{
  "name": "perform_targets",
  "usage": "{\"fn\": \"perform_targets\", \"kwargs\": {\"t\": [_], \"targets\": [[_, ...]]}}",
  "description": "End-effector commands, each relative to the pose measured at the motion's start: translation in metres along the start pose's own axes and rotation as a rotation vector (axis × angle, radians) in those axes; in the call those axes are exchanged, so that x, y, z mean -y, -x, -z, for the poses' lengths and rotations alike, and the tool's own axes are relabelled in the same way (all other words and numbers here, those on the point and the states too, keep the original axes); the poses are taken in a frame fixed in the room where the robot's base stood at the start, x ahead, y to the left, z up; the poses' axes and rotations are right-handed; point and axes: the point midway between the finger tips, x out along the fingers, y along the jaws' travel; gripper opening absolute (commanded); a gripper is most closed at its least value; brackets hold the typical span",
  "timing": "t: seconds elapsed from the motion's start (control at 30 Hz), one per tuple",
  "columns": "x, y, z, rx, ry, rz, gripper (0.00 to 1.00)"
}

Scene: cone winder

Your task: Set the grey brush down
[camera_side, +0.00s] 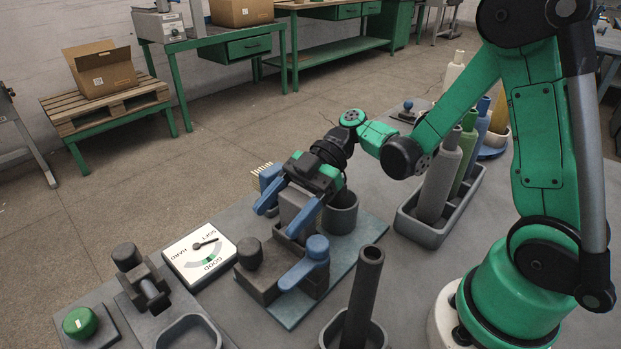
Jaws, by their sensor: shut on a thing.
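My gripper (280,222) points down to the left over the dark grey fixture, its two blue fingers apart with a grey block-like thing between them. I take this to be the grey brush (296,205); it is partly covered by the fingers, and I cannot make out bristles on it. It is close above or touching the fixture (262,286); I cannot tell which. A small blue piece with pale bristle-like teeth (264,173) shows just behind the left finger.
The fixture has a blue lever (306,264) and stands on a teal plate (292,318). A dial (200,256), a green button (80,322) and an empty tray (188,334) lie left. A dark cup (341,214), a leaning tube (363,294) and a cone rack (424,236) stand right.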

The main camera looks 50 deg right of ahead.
Motion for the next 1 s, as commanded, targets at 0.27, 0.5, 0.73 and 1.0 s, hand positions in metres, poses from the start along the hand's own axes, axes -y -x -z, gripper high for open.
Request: {"fn": "perform_targets", "kwargs": {"t": [0.27,0.5,0.73,1.0], "targets": [[0.000,-0.001,-0.003,0.000,0.000,0.000,0.70],[0.000,-0.001,-0.003,0.000,0.000,0.000,0.99],[0.000,0.005,-0.003,0.000,-0.001,-0.001,0.99],[0.000,0.052,-0.003,-0.001,-0.002,-0.004,0.99]]}}
